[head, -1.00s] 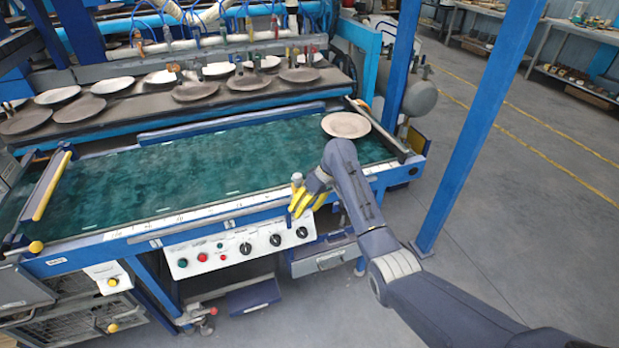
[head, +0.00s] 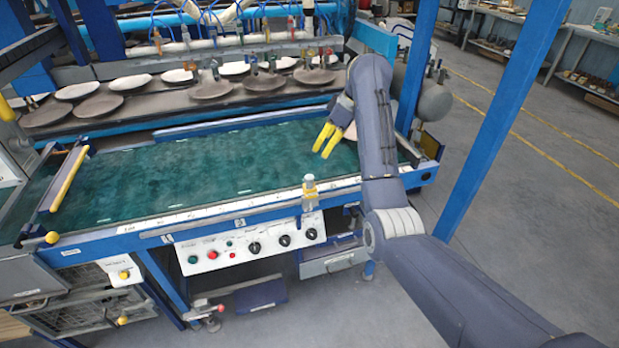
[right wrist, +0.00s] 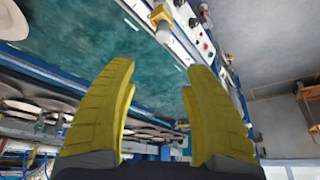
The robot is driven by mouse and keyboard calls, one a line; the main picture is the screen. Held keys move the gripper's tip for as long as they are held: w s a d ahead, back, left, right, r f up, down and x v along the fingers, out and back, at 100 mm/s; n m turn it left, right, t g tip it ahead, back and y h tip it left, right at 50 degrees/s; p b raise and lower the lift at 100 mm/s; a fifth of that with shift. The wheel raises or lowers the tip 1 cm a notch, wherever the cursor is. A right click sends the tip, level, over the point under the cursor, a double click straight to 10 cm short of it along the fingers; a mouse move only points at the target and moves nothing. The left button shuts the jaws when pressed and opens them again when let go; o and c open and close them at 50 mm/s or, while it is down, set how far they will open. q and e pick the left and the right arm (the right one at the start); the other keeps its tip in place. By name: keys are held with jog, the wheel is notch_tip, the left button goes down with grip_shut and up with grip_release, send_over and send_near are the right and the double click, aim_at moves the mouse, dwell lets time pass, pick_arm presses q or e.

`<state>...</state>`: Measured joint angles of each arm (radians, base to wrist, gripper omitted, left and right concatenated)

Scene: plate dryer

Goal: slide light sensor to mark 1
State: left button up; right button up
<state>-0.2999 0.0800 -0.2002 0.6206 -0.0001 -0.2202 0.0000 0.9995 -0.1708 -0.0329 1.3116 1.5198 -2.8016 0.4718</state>
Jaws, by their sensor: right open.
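The light sensor (head: 309,190) is a small upright piece with a pale top, standing on the front rail (head: 215,212) of the plate dryer, above the right part of the control panel. In the right wrist view the sensor (right wrist: 162,22) shows at the top, yellow with a pale end. Small labels line the rail, too small to read surely, so I cannot tell which is mark 1. My right gripper (head: 325,139) is open and empty over the green bed, behind the sensor and apart from it. Its two yellow fingers (right wrist: 160,72) are spread in the wrist view. My left gripper is not in view.
The green bed (head: 200,170) is largely clear. Several plates (head: 210,89) lie on the dark shelf behind it. A yellow-edged bar (head: 68,180) crosses the bed's left end. The control panel (head: 220,250) hangs below the rail. A blue post (head: 500,120) stands at the right.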

aim_at(309, 177)
jog(key=x, duration=1)
jog(key=s+x, duration=0.1)
jog(key=x, duration=0.5)
jog(key=shift+d+f, duration=0.1)
jog(key=shift+f, duration=0.1)
jog(key=shift+o, duration=0.2)
grip_shut()
jog(key=shift+r, duration=0.1)
dwell(0.3)
